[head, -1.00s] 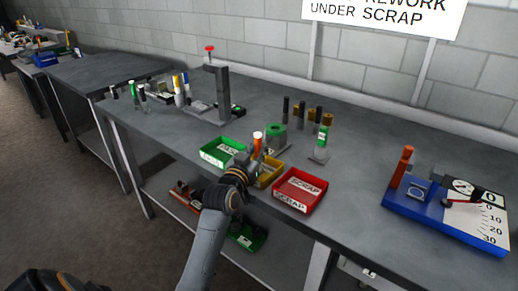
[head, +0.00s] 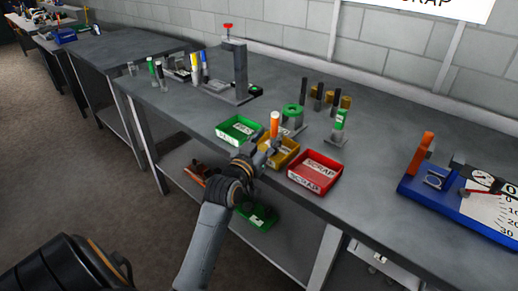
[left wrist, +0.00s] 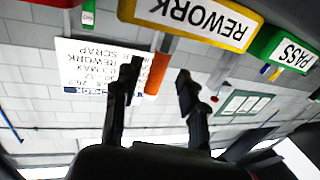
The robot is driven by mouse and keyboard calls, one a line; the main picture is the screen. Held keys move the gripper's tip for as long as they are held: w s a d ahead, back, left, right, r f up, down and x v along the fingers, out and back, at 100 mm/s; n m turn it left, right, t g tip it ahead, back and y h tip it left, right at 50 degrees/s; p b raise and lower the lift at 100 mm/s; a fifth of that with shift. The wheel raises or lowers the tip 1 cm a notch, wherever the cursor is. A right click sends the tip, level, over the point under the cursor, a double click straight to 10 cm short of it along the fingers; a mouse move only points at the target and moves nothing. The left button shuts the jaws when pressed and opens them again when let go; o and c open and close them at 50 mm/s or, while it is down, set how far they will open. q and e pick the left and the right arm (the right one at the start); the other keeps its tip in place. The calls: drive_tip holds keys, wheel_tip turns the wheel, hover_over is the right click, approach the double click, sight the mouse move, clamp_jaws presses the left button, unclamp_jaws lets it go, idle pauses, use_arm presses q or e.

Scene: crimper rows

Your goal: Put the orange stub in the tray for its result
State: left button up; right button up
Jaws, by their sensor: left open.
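The orange stub (head: 275,122) stands upright at the yellow tray (head: 294,158), its lower end hidden by my left gripper (head: 268,148) in the head view. In the left wrist view, which is upside down, the stub (left wrist: 157,72) shows between the two spread fingers (left wrist: 160,75) with a thin brownish rod beyond it. I cannot tell whether it touches either finger. The yellow tray reads REWORK (left wrist: 205,18). The green tray (head: 238,128) reads PASS in the wrist view (left wrist: 292,50). The red tray (head: 315,172) reads SCRAP. My right gripper is out of view.
A green-topped fixture (head: 293,113) and a green stub on a stand (head: 341,122) are behind the trays. A blue tester (head: 450,205) with a dial and an orange upright (head: 421,151) is at right. A tall press (head: 236,70) stands at back left.

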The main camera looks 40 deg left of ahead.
use_arm(q)
drive_tip(key=s+d, duration=0.1)
drive_tip(key=s, duration=0.5)
drive_tip(key=shift+s, duration=0.35)
drive_tip(key=shift+d, duration=0.1)
